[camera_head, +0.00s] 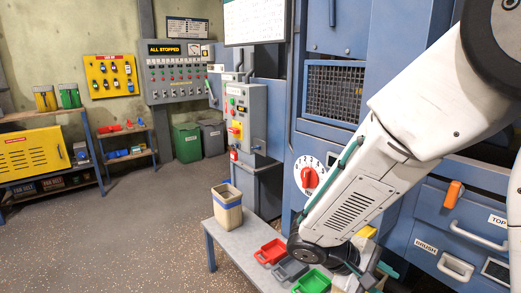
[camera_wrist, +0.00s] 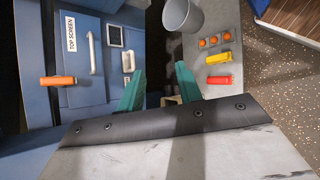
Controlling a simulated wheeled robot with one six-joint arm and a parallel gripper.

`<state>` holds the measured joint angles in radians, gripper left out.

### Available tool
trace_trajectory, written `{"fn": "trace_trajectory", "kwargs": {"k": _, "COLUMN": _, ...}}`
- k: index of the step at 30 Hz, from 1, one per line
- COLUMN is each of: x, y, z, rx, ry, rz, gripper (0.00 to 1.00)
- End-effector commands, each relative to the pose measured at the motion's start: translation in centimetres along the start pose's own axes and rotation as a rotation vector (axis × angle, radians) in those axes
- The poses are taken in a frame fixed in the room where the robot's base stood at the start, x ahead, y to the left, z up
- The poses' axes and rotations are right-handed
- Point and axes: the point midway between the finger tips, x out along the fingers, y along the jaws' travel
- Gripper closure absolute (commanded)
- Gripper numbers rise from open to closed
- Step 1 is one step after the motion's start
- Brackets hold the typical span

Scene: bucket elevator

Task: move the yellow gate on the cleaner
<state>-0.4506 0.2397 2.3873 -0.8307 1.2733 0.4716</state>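The blue cleaner (camera_head: 330,35) stands at the right, with a red-knobbed dial (camera_head: 309,177) and drawers. I cannot make out a yellow gate on it; my arm covers part of its front. An orange handle (camera_head: 455,194) stands on its front, and it also shows in the wrist view (camera_wrist: 58,80) beside the TOP SCREEN drawer (camera_wrist: 82,60). My gripper (camera_wrist: 159,80) has its two teal fingers spread apart with nothing held between them. It is over the gap between the cleaner's front and the bench. In the head view my gripper is low at the right, partly hidden.
A grey bench (camera_head: 226,238) holds a beige container (camera_head: 228,205) and red, grey and green trays (camera_head: 312,282). Open floor lies left.

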Motion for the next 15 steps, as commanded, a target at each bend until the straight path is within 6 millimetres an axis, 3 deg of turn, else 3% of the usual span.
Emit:
{"fn": "trace_trajectory", "kwargs": {"k": 1, "x": -0.3, "y": 0.3, "z": 2.0, "rx": 0.023, "ry": -0.002, "rz": -0.086, "gripper": 0.65}}
{"fn": "trace_trajectory", "kwargs": {"k": 6, "x": -1.5, "y": -0.3, "z": 7.3, "rx": 0.074, "ry": 0.028, "rz": -0.366, "gripper": 0.65}}
{"fn": "trace_trajectory", "kwargs": {"k": 15, "x": -5.0, "y": -1.1, "z": 14.1, "rx": 0.250, "ry": 0.230, "rz": -0.753, "gripper": 0.65}}
